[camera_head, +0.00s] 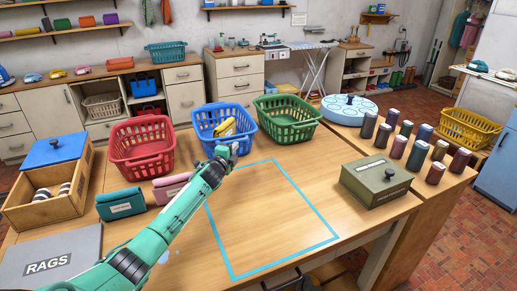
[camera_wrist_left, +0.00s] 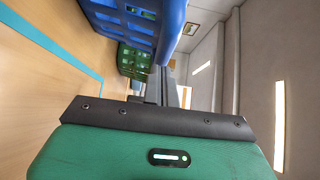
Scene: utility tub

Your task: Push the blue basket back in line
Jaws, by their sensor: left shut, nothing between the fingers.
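The blue basket (camera_head: 208,129) stands on the wooden table between the red basket (camera_head: 141,146) and the green basket (camera_head: 287,122). A yellow item (camera_head: 226,128) lies inside it. My left gripper (camera_head: 229,150) is at the blue basket's front side, fingers shut and empty. I cannot tell whether it touches the basket. In the left wrist view, the blue basket (camera_wrist_left: 136,20) fills the top, close to the fingers (camera_wrist_left: 168,86), with the green basket (camera_wrist_left: 134,60) beyond it. The gripper hides part of the blue basket's lower front. My right gripper is not in view.
A blue tape rectangle (camera_head: 219,236) marks clear tabletop in front of the baskets. Teal and pink bundles (camera_head: 121,204) lie left of my arm, beside a wooden box (camera_head: 46,204). A green box (camera_head: 377,180) and several dark cylinders (camera_head: 417,155) stand at right.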

